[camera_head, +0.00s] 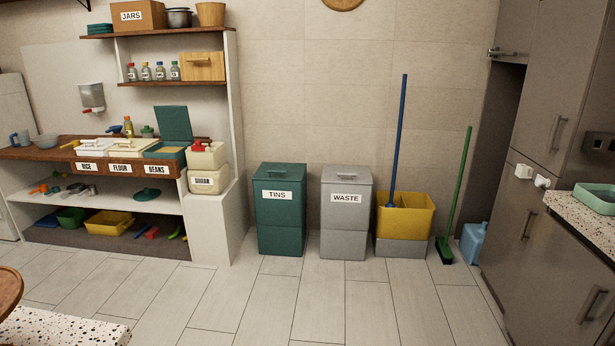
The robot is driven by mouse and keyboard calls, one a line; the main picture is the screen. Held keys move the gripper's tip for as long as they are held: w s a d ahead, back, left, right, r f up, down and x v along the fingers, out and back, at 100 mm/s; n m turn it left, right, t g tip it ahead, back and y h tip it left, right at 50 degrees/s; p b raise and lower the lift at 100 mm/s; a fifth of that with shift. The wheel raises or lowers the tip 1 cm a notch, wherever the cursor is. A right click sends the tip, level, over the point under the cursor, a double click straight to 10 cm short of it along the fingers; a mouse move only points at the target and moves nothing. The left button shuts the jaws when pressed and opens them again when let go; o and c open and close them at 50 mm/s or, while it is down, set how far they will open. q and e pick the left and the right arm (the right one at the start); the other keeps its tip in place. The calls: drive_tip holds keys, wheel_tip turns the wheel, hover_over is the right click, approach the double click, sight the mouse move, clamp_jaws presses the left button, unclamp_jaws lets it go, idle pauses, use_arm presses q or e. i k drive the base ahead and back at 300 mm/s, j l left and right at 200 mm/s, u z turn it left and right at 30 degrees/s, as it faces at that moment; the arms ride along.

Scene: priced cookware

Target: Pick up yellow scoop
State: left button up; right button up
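A small yellow item (70,144), which looks like the yellow scoop, lies on the wooden counter at the left, by the white bin labelled RICE (88,167). It is small and far off, so its exact shape is hard to tell. Beside it stand the bin labelled FLOUR (120,168) and the bin labelled BEANS (157,170), whose green lid (174,123) is raised. A blue-handled item (114,127) is behind the flour bin. A red item (199,146) is on top of the SUGAR container (206,180). Neither of my grippers is in view.
A green TINS bin (281,228), a grey WASTE bin (345,232), a yellow mop bucket (408,222) and a green broom (456,200) line the back wall. A terrazzo surface (60,328) is at lower left, another counter at right. The tiled floor between is clear.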

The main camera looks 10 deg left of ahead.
sight(76, 144)
drive_tip(key=i+u, duration=0.15)
drive_tip(key=i, duration=0.4)
drive_tip(key=i+l+u, duration=0.2)
drive_tip(key=i, duration=0.4)
drive_tip(key=i+u, duration=0.15)
drive_tip(key=i, duration=0.4)
drive_tip(key=i+l+u, duration=0.15)
drive_tip(key=i+l, duration=0.15)
drive_tip(key=i, duration=0.25)
drive_tip(key=i+j+u, duration=0.2)
drive_tip(key=u, duration=0.25)
drive_tip(key=i+u, duration=0.9)
drive_tip(key=i+l+u, duration=0.15)
drive_tip(key=u, duration=0.3)
drive_tip(key=i+u, duration=0.25)
drive_tip(key=i, duration=1.2)
